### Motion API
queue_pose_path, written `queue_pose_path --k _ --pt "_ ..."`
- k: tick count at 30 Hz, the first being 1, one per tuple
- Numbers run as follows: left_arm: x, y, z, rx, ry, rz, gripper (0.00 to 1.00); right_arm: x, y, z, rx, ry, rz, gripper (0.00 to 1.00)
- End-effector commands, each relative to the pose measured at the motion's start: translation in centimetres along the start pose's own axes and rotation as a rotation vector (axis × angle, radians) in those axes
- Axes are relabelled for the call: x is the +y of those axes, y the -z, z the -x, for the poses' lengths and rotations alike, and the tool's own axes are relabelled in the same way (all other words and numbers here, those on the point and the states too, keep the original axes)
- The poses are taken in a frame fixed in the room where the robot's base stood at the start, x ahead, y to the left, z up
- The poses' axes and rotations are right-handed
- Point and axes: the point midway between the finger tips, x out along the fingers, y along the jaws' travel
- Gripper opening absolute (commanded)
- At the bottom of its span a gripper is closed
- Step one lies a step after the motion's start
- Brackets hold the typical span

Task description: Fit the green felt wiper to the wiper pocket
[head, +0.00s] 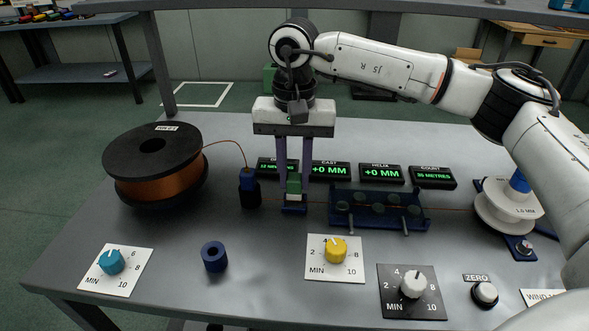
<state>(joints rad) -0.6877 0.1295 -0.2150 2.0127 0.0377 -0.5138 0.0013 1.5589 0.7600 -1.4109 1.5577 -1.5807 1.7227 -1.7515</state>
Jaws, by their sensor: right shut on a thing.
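My right gripper (294,178) points straight down over the middle of the table, with its two fingers shut on the small green felt wiper (294,184). The green wiper shows between the fingertips, directly above the blue wiper pocket (293,209). The fingers hide part of both, so I cannot tell whether the wiper touches the pocket or is seated in it. My left gripper is not in view.
A black spool of copper wire (155,187) stands at the left, its wire running to a blue guide (249,188). A blue roller straightener (376,211) is right of the pocket, and a white spool (507,208) further right. A blue ring (214,257) and knob panels lie in front.

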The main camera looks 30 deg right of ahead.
Motion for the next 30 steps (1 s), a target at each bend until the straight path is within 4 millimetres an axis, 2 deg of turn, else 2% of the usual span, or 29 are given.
queue_pose_path --k 14,30 --pt "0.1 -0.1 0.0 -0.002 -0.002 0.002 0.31 0.0 0.0 -0.1 0.001 0.000 0.000 0.00" --pt "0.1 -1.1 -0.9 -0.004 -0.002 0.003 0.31 0.0 0.0 -1.9 0.001 0.000 0.000 0.00"
